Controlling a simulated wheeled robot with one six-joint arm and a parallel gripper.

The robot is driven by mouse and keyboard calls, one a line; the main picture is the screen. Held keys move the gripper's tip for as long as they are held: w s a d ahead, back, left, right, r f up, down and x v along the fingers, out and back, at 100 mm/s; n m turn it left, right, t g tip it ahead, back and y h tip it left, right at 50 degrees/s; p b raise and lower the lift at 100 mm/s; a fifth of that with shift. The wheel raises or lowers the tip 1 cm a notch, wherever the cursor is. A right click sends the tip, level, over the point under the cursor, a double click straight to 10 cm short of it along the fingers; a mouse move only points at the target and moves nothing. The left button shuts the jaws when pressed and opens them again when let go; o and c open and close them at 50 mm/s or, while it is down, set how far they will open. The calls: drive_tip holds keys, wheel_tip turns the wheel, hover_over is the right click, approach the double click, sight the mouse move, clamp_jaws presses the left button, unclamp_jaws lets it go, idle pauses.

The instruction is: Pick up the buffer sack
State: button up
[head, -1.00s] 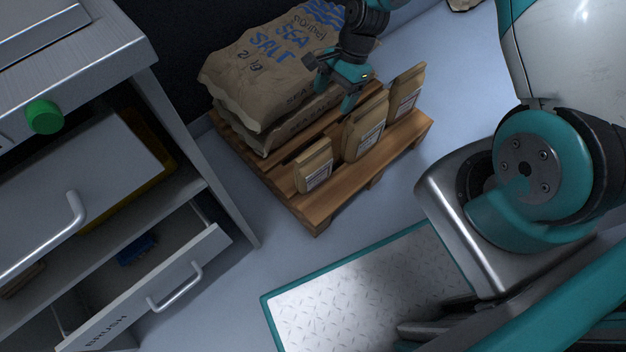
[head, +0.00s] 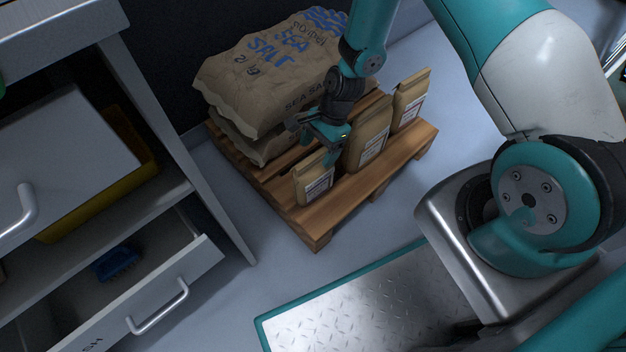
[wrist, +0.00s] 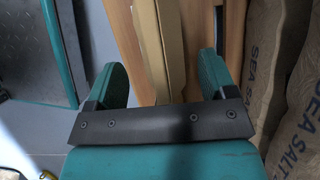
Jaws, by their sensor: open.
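Three small tan paper sacks with white labels stand upright in a row on the wooden pallet (head: 330,218): a left one (head: 313,181), a middle one (head: 368,136) and a right one (head: 410,98). The label print is too small to read, so I cannot tell which is the buffer sack. My gripper (head: 334,150) is open, pointing down just above and behind the left small sack. In the wrist view, the two teal fingers of my gripper (wrist: 165,80) stand apart, with a narrow tan sack edge (wrist: 158,45) showing between them. Contact is not visible.
Large sea salt sacks (head: 275,75) are stacked at the back of the pallet, close to my gripper. A grey cabinet with an open drawer (head: 150,290) holding a blue brush (head: 117,263) stands at left. The floor in front of the pallet is clear.

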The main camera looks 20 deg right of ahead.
sight(314, 177)
drive_tip(key=b+x, duration=0.2)
drive_tip(key=x, duration=0.2)
drive_tip(key=shift+s+a+f, duration=0.1)
drive_tip(key=shift+a, duration=0.1)
drive_tip(key=shift+c, duration=0.3)
clamp_jaws()
